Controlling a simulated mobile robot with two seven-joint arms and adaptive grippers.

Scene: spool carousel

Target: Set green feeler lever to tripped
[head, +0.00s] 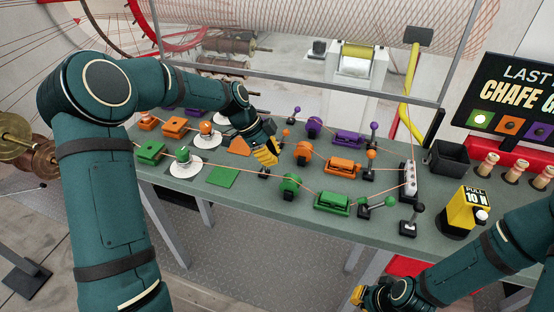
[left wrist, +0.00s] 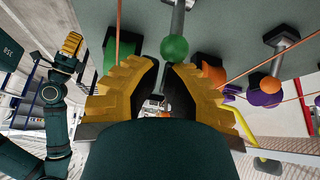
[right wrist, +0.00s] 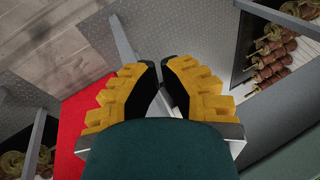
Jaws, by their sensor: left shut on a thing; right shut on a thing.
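The green feeler lever (left wrist: 174,48) shows in the left wrist view as a green ball on a grey rod. The ball lies at my left fingertips, and the rod runs up to a dark base. In the head view its base (head: 263,173) shows just below the gripper, and the ball is hidden, so its tilt is unclear. My left gripper (head: 267,156) is shut at the ball; the exact contact is hard to see. My right gripper (right wrist: 165,75) is drawn together over the floor, away from the table; I cannot make out anything between its fingers.
The green wheel (head: 290,186) and green clamp block (head: 333,202) stand right of the lever. An orange wheel (head: 303,153) is behind. Thin strands cross the table (head: 240,203) close to my left gripper. A flat green plate (head: 222,177) lies to the left.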

